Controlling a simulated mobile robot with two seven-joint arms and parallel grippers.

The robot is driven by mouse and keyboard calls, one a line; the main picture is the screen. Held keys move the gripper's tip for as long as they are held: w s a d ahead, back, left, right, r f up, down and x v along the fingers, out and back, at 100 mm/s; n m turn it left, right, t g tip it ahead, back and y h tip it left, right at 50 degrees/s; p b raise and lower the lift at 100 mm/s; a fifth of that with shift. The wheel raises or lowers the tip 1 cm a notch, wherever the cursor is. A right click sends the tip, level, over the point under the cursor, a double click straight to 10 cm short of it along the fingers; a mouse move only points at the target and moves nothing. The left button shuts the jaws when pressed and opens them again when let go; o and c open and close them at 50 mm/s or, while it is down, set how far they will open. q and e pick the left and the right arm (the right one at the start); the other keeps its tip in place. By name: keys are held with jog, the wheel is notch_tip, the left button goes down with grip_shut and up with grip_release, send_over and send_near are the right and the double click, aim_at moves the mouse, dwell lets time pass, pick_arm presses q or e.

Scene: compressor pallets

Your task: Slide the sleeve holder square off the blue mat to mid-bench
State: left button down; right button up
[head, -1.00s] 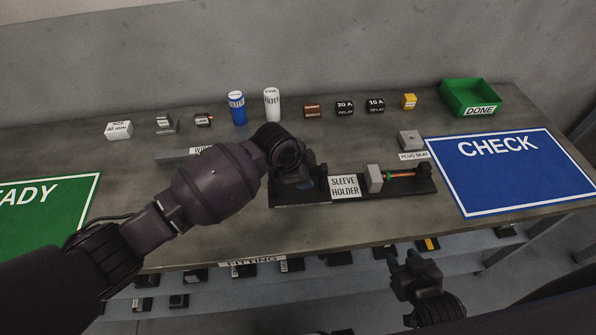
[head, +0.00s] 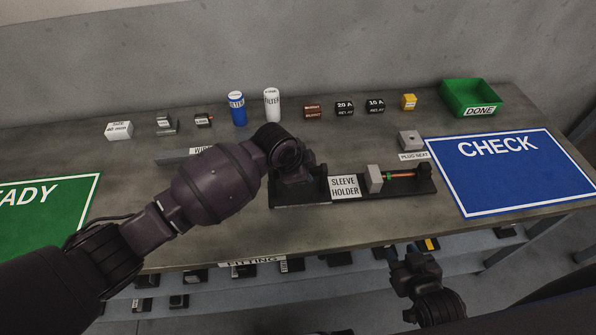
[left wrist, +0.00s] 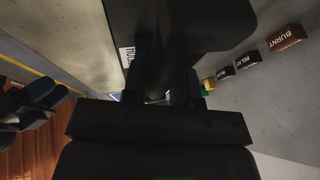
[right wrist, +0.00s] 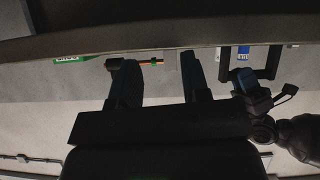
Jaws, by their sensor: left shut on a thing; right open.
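The sleeve holder (head: 345,187) is a long dark base with a white label, a grey block and an orange-green rod toward its right end. It lies on the bare middle of the bench, left of and apart from the blue CHECK mat (head: 520,175). My left gripper (head: 294,183) is at the holder's left end, shut on a dark part of it; the arm hides the fingertips. In the left wrist view the fingers (left wrist: 168,92) close on a dark piece. My right gripper (head: 405,262) is open and empty in front of the bench edge; its fingers (right wrist: 160,80) stand apart.
A grey plug nest (head: 410,140) sits behind the holder's right end. A row of filters, relays and small boxes stands along the back, with a green DONE bin (head: 471,97) at right. A green mat (head: 45,215) lies at left. A lower shelf (head: 200,285) holds dark parts.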

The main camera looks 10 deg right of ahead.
aim_at(270, 174)
pick_arm(q)
jog(key=shift+a, duration=0.1)
jog(key=shift+a+p, duration=0.4)
jog(key=shift+a, duration=0.2)
jog(key=shift+a+p, duration=0.35)
jog(key=shift+a, duration=0.35)
jog(key=shift+a+p, duration=0.55)
jog(key=shift+a, duration=0.75)
jog(key=shift+a+f+p, duration=0.1)
jog(key=shift+a+p, duration=0.35)
jog(key=shift+a, duration=1.3)
jog(key=shift+s+a+p, duration=0.15)
jog(key=shift+a+p, duration=0.5)
jog(key=shift+a, duration=0.35)
jog(key=shift+a+f, duration=0.1)
jog(key=shift+a, duration=0.6)
jog(key=shift+a+p, duration=0.35)
jog(key=shift+a, duration=0.1)
jog(key=shift+a+f, duration=0.1)
jog(key=shift+a, duration=0.05)
pick_arm(e)
jog(key=shift+r, duration=2.85)
